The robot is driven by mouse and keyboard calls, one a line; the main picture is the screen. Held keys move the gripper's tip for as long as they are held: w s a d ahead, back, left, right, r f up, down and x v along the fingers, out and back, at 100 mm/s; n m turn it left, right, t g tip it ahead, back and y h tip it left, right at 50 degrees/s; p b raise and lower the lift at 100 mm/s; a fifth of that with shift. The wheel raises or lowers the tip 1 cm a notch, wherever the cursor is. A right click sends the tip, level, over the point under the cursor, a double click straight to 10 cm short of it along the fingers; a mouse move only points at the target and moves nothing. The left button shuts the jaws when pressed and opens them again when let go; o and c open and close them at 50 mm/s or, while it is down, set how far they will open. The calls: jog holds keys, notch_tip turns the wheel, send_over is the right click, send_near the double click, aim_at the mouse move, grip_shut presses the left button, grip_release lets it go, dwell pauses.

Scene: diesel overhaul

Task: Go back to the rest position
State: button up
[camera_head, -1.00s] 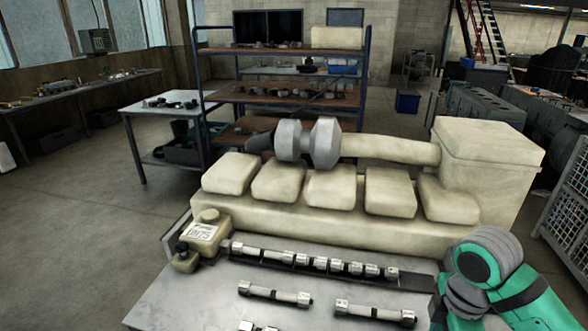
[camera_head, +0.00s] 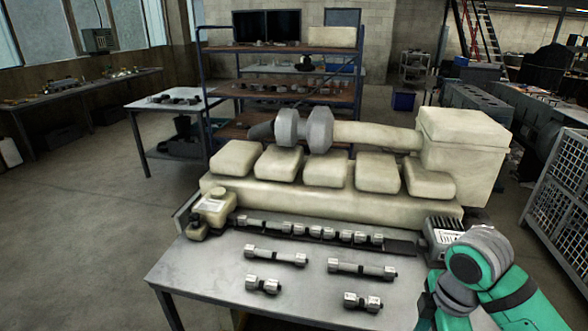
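My green and grey arm shows at the lower right, over the right end of the grey metal table (camera_head: 215,275). My gripper is not visible in the head view, so whether it holds anything is hidden. A large cream-coloured engine (camera_head: 330,202) stands at the back of the table, with a grey double-flanged part at the left of the pale shaft on top. A row of metal bolt-like parts (camera_head: 310,232) lies in a dark rack in front of it. Two longer pieces (camera_head: 276,256) (camera_head: 362,268) and two shorter pieces (camera_head: 262,285) (camera_head: 362,302) lie loose on the table.
A cream canister (camera_head: 214,210) stands at the table's left. A grey box (camera_head: 442,236) sits beside my arm. Blue-framed shelves (camera_head: 280,90) and a side table (camera_head: 165,105) are behind. A wire-mesh cage (camera_head: 560,200) stands at the right. The floor at left is clear.

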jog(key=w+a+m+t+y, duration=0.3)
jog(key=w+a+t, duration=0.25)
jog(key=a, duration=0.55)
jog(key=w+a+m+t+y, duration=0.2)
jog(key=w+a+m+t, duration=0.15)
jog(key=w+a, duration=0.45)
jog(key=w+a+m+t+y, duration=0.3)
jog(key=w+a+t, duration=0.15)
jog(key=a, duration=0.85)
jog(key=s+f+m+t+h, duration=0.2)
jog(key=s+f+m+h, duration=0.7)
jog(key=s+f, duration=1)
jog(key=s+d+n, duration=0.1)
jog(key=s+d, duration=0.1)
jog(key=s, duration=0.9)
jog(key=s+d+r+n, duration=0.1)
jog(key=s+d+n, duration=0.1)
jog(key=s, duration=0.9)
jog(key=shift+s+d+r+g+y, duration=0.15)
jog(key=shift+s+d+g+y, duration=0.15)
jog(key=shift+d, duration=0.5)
